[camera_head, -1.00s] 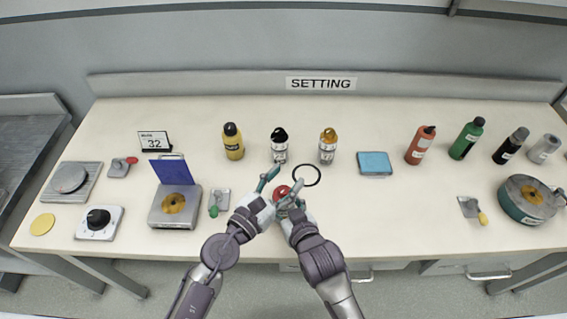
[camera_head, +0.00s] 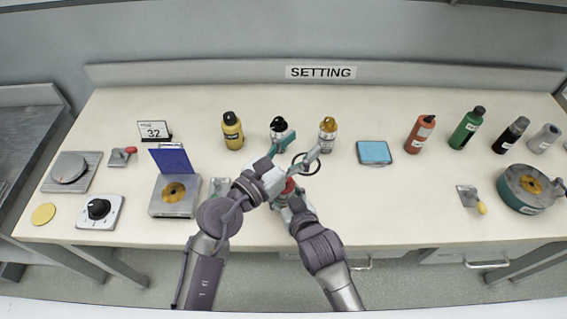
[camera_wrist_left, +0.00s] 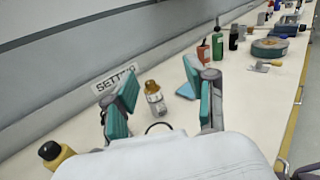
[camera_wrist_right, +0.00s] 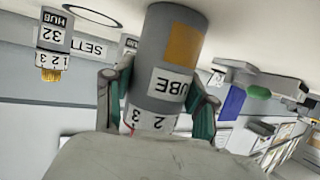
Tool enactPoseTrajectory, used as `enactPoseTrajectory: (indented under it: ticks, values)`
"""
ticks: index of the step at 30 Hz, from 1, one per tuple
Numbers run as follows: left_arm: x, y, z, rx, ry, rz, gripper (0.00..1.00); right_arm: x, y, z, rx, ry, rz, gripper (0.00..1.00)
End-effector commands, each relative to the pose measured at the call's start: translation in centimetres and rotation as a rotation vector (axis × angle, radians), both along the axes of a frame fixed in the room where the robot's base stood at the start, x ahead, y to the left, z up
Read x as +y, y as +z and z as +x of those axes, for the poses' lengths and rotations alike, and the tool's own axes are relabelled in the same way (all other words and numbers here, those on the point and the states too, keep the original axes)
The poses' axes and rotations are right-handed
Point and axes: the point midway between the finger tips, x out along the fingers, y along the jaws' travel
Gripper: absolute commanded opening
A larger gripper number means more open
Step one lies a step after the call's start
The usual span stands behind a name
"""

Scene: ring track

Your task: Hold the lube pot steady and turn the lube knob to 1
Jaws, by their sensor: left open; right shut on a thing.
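The lube pot (camera_head: 290,186) shows its red top low in the middle of the head view, largely hidden by my arms. In the right wrist view the grey lube pot (camera_wrist_right: 170,50) has an orange patch, a "LUBE" label and a numbered collar with 2 and 3 visible. My right gripper (camera_wrist_right: 158,98) is shut around it. The knob's setting cannot be read. My left gripper (camera_head: 304,146) is open and empty, above and beyond the red top. The left wrist view shows its spread fingers (camera_wrist_left: 165,92) with nothing between them.
A black-topped pot (camera_head: 279,125) and a gold-topped pot (camera_head: 327,138) stand close behind my left gripper. A black ring (camera_head: 306,168) lies beside it. A yellow bottle (camera_head: 232,132) and a blue pad (camera_head: 374,152) flank them. A card (camera_head: 154,132) reads 32.

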Motion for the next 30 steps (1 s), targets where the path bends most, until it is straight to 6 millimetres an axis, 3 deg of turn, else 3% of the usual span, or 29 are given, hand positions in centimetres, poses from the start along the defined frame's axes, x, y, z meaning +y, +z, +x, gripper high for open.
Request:
enactPoseTrajectory:
  ticks: [4, 9, 15, 19, 22, 30]
  values:
    - [-5.8, 3.0, -0.7, 0.061, -0.242, -0.035, 0.56, 0.0, 0.1, 0.0, -0.002, 0.000, 0.001, 0.15]
    - [-11.4, 4.4, -3.3, 0.219, -0.523, 0.035, 0.56, 0.0, 0.1, 0.0, -0.002, 0.000, 0.001, 0.15]
    - [-13.8, 3.1, -6.0, 0.466, -0.703, 0.259, 0.56, 0.0, 0.1, 0.0, -0.001, 0.000, 0.000, 0.15]
    - [-12.8, 1.5, -6.5, 0.643, -0.706, 0.454, 0.56, 0.0, 0.0, 0.0, -0.001, 0.000, 0.000, 0.15]
    - [-10.7, 0.4, -6.0, 0.782, -0.638, 0.611, 0.56, 0.0, 0.0, 0.0, -0.001, 0.000, 0.000, 0.15]
    - [-2.3, 0.2, -2.3, 1.078, -0.242, 0.936, 0.56, 0.0, 0.0, 0.0, -0.001, 0.000, 0.000, 0.15]
